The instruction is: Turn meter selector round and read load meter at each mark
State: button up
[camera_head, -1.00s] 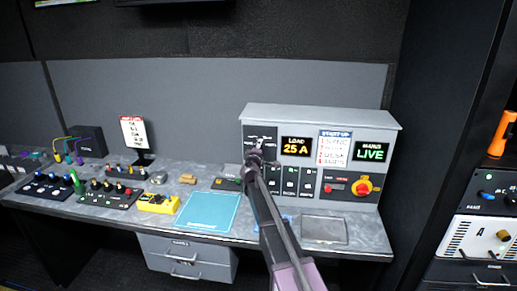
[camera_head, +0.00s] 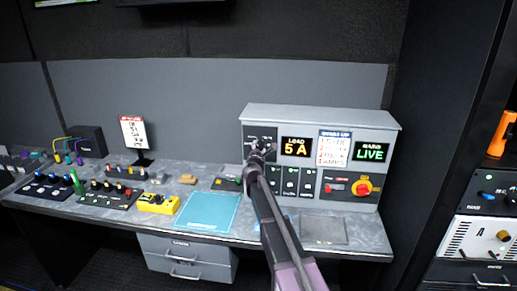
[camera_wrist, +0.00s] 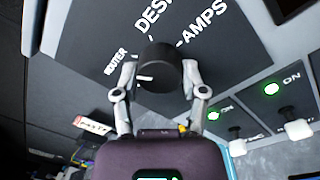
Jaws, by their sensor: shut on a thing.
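The meter selector is a black round knob (camera_wrist: 160,68) on a dark panel in the wrist view. Labels around it read ROUTER, DES and AMPS, the DES label cut off by the frame edge. My gripper (camera_wrist: 157,85) is shut on the knob, one finger on each side. A white mark shows low on the knob's side. In the head view my gripper (camera_head: 262,152) is at the dark selector panel (camera_head: 256,133) and hides the knob. The load meter (camera_head: 296,146) beside it reads LOAD 5 A in amber.
Several switches with green lights (camera_wrist: 270,89) sit close to my gripper, below the selector. A start-up card (camera_head: 334,148), a MAINS LIVE display (camera_head: 372,151) and a red-and-yellow rotary switch (camera_head: 361,187) are to the right. Small control boxes stand on the desk (camera_head: 262,226).

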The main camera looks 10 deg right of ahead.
jog(key=n, duration=0.5)
jog(key=shift+w+r+n+y, duration=0.1)
jog(key=shift+n+y, duration=0.2)
jog(key=shift+n, duration=0.1)
jog(key=n, duration=0.6)
jog(key=shift+d+p, duration=0.1)
jog(key=shift+p, duration=0.25)
jog(key=o, duration=1.2)
jog(key=shift+c, duration=0.2)
jog(key=v, duration=1.2)
